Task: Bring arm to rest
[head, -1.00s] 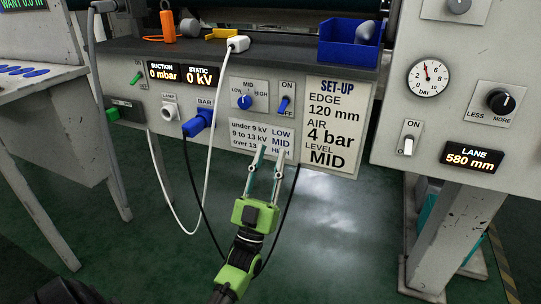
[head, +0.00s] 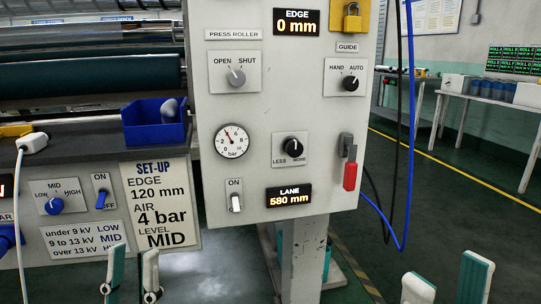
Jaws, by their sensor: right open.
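My left gripper (head: 133,268) shows at the lower left of the head view, with two upright fingertips spaced apart and nothing between them. The picture's bottom edge hides both gripper bodies and the arms. Neither gripper appears to touch anything.
A grey control panel (head: 262,130) on a post (head: 306,258) stands between the grippers. It carries a gauge (head: 232,140), knobs and a red-handled switch (head: 350,168). A blue cable (head: 409,130) hangs at its right. A blue bin (head: 155,122) sits on the ledge. Floor at right is open.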

